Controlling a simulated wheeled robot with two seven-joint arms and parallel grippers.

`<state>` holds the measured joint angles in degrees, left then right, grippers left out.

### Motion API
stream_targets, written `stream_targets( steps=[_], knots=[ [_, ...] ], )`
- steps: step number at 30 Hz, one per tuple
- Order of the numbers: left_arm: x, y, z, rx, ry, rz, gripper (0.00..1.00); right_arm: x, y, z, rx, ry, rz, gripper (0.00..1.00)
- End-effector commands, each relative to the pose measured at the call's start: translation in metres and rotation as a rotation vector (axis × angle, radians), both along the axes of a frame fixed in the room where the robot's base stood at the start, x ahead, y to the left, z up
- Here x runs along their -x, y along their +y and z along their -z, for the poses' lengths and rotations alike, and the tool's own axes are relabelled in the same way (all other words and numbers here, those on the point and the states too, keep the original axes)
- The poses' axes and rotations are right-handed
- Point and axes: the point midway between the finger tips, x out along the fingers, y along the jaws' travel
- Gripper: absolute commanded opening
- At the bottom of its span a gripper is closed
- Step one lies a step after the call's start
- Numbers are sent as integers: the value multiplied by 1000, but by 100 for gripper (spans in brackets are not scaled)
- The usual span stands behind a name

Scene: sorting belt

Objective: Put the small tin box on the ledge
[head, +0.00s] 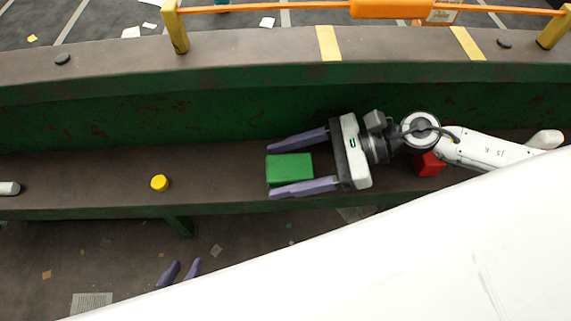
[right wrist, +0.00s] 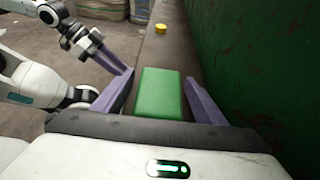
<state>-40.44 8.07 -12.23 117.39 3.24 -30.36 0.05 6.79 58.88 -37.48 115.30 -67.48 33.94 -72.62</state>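A green box (head: 289,168) lies on the lower brown surface (head: 90,177), below the green wall. I cannot tell whether it is tin. My right gripper (head: 301,165) is open, with its fingers on both sides of the box, a gap showing at the upper finger. In the right wrist view the box (right wrist: 159,93) sits between the spread fingers. A red box (head: 428,164) is partly hidden under my right arm. A higher brown ledge (head: 230,53) with yellow stripes runs above the wall. My left gripper (head: 186,264) is open and empty, in front of the lower surface.
A yellow round piece (head: 160,183) and a grey-white item (head: 9,188) lie farther left on the lower surface. Dark round pieces (head: 62,59) (head: 504,43) rest on the upper ledge. An orange rail (head: 270,8) stands behind it. The ledge's middle is clear.

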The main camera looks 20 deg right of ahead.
Motion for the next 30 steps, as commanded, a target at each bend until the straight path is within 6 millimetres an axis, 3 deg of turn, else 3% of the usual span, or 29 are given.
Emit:
stream_targets(
  steps=[15,23,30],
  knots=[
    [-2,1,-7,-2,-6,0,31,0,-1,-6,1,0,0,66],
    [-2,1,2,-2,-6,0,31,14,-45,-18,8,6,0,66],
    [-2,1,-4,-2,-4,0,31,24,-78,-37,3,7,0,66]
  ],
)
